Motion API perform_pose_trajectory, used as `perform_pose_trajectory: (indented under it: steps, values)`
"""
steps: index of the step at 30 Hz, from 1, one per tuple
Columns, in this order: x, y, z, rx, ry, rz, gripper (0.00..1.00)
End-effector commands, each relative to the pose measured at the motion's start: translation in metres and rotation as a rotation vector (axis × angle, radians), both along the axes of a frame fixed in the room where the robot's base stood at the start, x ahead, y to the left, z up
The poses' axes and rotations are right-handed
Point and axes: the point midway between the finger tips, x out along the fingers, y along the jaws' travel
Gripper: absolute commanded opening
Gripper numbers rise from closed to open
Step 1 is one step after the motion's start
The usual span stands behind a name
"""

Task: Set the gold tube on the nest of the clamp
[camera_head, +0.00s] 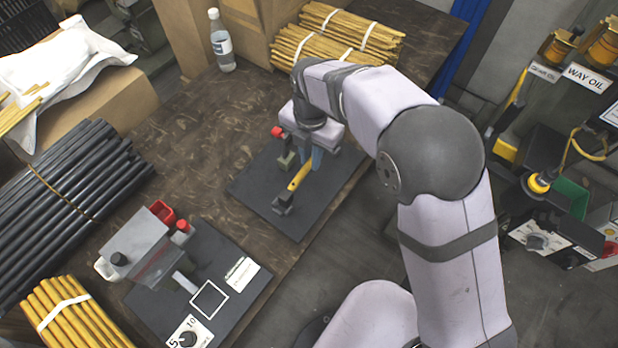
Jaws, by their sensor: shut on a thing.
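The gold tube (300,176) is a short, slanted bar over a dark base plate at the middle of the camera_head view. My gripper (314,160) reaches down from above and is shut on the tube's upper right part. The clamp (285,158), with a red knob, stands on the same plate just left of my gripper and is partly hidden by it. The tube's lower left end appears over a small dark support (283,202) on the plate. I cannot tell whether they touch.
A grey press (139,247) with a red bin stands on another dark plate at lower left. Bundles of dark rods (65,185) and gold tubes (68,315) lie at left, with more gold bundles (335,38) behind. A bottle (221,45) stands at the back.

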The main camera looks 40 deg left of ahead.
Motion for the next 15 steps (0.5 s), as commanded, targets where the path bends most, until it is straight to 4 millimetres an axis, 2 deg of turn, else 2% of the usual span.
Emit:
perform_pose_trajectory:
  steps: [3,8,9,15]
  values:
    - [0.007,0.015,0.011,0.003,-0.002,-0.007,0.0]
    - [0.012,0.024,0.028,0.002,-0.002,-0.028,0.0]
    - [0.012,0.024,0.036,0.003,-0.002,-0.04,0.0]
    - [0.007,0.015,0.035,-0.001,0.0,-0.06,0.0]
